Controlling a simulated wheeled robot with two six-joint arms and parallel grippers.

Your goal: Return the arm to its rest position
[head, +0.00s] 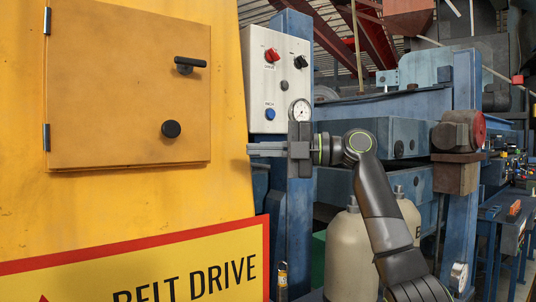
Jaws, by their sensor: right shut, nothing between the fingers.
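My right arm comes up from the bottom right, bends at a joint and points left. Its gripper (252,149) is shut and empty, with its fingers pointing left just below a grey control box (276,80). The fingertips end near the right edge of the yellow cabinet (226,185); I cannot tell whether they touch anything. My left gripper and arm do not show.
The cabinet has a door (120,90) with a black handle (190,65) and knob (171,129). A belt drive sign (190,265) stands low in front. Beige gas cylinders (350,260) stand behind my forearm. Blue machinery (465,100) fills the right.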

